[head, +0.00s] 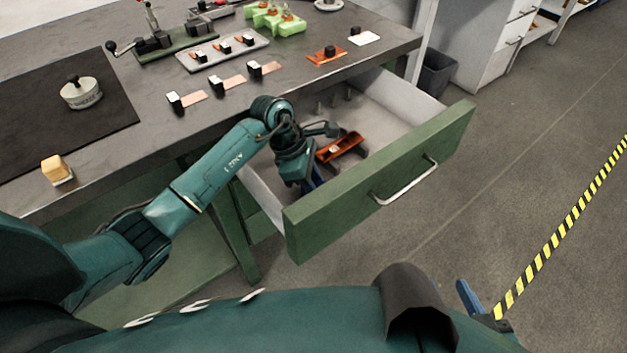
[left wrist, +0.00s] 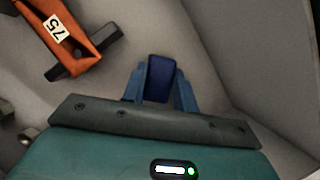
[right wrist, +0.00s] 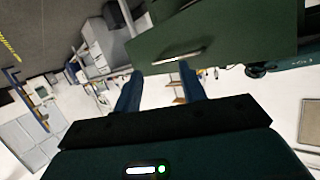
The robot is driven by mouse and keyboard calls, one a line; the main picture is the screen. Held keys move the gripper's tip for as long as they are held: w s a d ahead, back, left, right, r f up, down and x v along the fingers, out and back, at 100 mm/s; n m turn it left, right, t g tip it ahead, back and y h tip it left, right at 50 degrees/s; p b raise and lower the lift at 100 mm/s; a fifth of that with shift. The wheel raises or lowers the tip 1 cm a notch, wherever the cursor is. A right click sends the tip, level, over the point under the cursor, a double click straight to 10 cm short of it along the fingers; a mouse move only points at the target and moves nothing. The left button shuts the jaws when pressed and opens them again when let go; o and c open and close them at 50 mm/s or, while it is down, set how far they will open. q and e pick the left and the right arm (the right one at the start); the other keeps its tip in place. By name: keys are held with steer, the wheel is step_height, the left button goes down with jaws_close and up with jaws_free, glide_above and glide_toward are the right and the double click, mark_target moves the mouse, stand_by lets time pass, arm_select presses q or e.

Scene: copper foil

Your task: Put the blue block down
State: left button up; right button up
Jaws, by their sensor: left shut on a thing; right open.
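The dark blue block (left wrist: 160,78) stands between the two fingers of my left gripper (left wrist: 160,90) in the left wrist view. The gripper is shut on it, inside the open green drawer (head: 385,185). In the head view my left gripper (head: 311,184) is low behind the drawer front, and the block cannot be made out there. I cannot tell whether the block touches the drawer floor. My right gripper (right wrist: 158,88) is open and empty, outside the drawer and facing its front. One blue finger of the right gripper (head: 469,297) shows in the head view.
An orange piece marked 75 (left wrist: 62,28) lies in the drawer close to the left gripper; it also shows in the head view (head: 340,147). Small pegs (head: 335,100) stand at the drawer's back. The bench (head: 215,118) above holds several copper pieces and tools.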

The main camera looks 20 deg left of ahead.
arm_select(q)
steer(key=shift+f, duration=0.2)
steer(key=o, duration=1)
steer(key=shift+r, duration=0.1)
steer(key=shift+c, duration=0.2)
arm_select(e)
steer(key=shift+r, duration=0.25)
arm_select(q)
steer(key=shift+r, duration=0.25)
steer(key=p+v, duration=0.1)
steer(key=v, duration=1)
steer(key=shift+a+r, duration=0.15)
steer(key=shift+r, duration=0.25)
arm_select(e)
steer(key=shift+w+a+f, duration=0.2)
steer(key=shift+a+f, duration=0.05)
steer(key=shift+f, duration=0.15)
steer(key=shift+r, duration=0.1)
